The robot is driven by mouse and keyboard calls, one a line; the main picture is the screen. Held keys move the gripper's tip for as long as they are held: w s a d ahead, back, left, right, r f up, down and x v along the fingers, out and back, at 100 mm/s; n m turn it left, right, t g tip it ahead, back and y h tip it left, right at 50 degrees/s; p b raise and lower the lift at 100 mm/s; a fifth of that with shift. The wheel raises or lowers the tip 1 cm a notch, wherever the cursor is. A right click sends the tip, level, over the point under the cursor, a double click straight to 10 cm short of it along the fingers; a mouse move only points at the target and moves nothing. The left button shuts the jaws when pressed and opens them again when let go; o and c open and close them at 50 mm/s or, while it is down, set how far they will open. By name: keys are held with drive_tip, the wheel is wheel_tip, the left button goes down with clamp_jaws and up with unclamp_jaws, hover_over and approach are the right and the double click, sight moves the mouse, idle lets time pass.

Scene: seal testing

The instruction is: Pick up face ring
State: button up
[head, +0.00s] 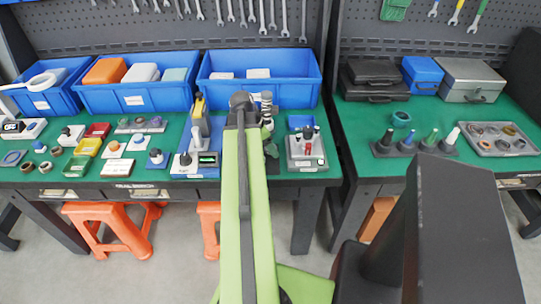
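Several small rings are in the head view, and I cannot tell which is the face ring. A teal ring (401,118) lies on the right green bench top. A grey tray (464,130) at the right holds several rings, among them a brownish one (510,130). More small rings (46,167) lie at the far left of the left bench. My green arm reaches forward over the left bench. My gripper (240,103) is at its far end, apart from all these rings; its fingers are too small and hidden to read.
Blue bins (258,90) line the back of the left bench. Small instruments and coloured blocks crowd its front, with a grey device (306,163) right of my arm. Upright tools on stands (384,147) and cases (470,80) occupy the right bench. A gap separates the benches. Orange stools (120,225) stand below.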

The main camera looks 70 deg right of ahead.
drive_tip(key=shift+r, duration=0.1)
drive_tip(key=c, duration=1.5)
drive_tip(key=shift+o, duration=0.2)
